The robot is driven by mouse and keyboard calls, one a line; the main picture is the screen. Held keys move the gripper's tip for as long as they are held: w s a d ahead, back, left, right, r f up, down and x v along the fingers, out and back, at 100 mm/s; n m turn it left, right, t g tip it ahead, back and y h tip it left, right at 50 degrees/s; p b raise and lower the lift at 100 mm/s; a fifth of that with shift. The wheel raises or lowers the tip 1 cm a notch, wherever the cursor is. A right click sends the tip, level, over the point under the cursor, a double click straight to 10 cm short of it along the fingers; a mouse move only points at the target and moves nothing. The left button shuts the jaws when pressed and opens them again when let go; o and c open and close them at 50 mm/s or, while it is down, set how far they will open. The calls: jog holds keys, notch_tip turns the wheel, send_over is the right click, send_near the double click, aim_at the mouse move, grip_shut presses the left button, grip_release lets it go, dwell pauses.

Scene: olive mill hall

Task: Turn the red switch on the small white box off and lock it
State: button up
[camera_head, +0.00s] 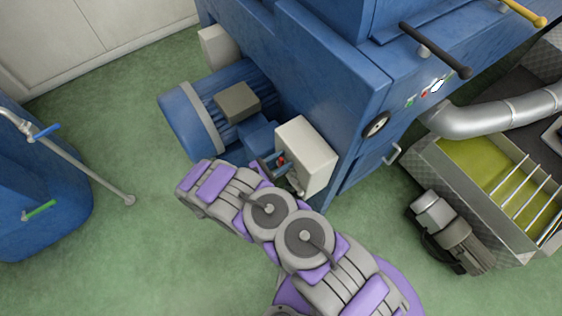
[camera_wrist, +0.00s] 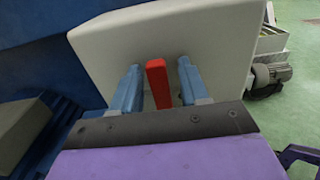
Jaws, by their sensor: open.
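The small white box (camera_head: 309,152) is mounted beside the blue machine, and its front face fills much of the wrist view (camera_wrist: 165,40). The red switch (camera_wrist: 158,82) shows there as an upright red handle on that face. In the head view only a bit of the red switch (camera_head: 281,160) shows past my gripper. My gripper (camera_wrist: 157,80) is open, with one blue finger on each side of the red handle and a gap on both sides. The fingertips are close to the box face; I cannot tell whether they touch it. No lock is discernible.
A blue motor (camera_head: 215,108) with a grey terminal box (camera_head: 237,102) sits left of the white box. The blue machine cabinet (camera_head: 340,75) stands behind it. A blue tank (camera_head: 40,190) with a pipe is at left. Green floor (camera_head: 150,250) is clear at lower left.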

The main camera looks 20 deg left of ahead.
jog(key=shift+a, duration=0.1)
jog(key=shift+c, duration=0.2)
grip_shut()
dwell(0.4)
